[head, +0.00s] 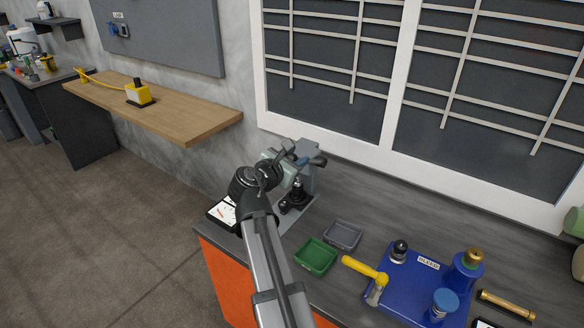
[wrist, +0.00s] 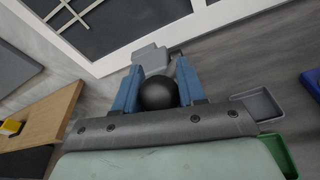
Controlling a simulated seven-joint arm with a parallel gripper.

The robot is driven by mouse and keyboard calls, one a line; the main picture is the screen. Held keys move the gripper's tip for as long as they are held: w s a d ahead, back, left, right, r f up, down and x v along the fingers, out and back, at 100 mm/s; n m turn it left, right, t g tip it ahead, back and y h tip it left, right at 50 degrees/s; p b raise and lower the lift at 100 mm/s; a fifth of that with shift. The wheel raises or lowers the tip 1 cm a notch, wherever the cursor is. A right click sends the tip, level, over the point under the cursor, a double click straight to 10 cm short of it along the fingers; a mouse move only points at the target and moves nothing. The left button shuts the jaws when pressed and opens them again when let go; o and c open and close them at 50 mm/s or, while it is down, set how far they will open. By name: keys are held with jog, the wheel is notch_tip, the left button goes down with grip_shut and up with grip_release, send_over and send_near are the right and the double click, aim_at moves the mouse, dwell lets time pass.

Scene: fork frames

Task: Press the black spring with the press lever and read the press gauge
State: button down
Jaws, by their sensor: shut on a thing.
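The press (head: 308,178) is a grey upright frame at the back left of the workbench. A dark stacked part that looks like the black spring (head: 297,187) stands upright on its base, partly behind my arm. The press gauge (head: 226,211) has a white face with a red mark, left of my arm; its reading is too small to tell. My gripper (wrist: 159,86) has its two blue fingers shut around a round black knob (wrist: 158,94), which looks like the press lever's end. In the head view my gripper (head: 300,158) is up beside the press top.
Green (head: 316,256) and grey (head: 343,235) trays sit right of my arm. A blue bleed unit (head: 398,290) with a yellow handle (head: 364,269) stands farther right, near a brass cylinder (head: 507,304). A wooden shelf (head: 170,112) is at left; a window wall is behind.

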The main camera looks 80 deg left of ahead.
jog(key=w+a+r+g+h, duration=0.5)
jog(key=w+a+r, duration=0.3)
jog(key=shift+a+h, duration=0.15)
jog(key=shift+h, duration=0.15)
jog(key=shift+w+f, duration=0.1)
jog(key=shift+w, duration=0.05)
dwell(0.4)
jog(key=c, duration=0.7)
grip_release()
jog(key=v, duration=1.3)
jog(key=shift+d+r, duration=0.25)
jog(key=shift+r, duration=0.05)
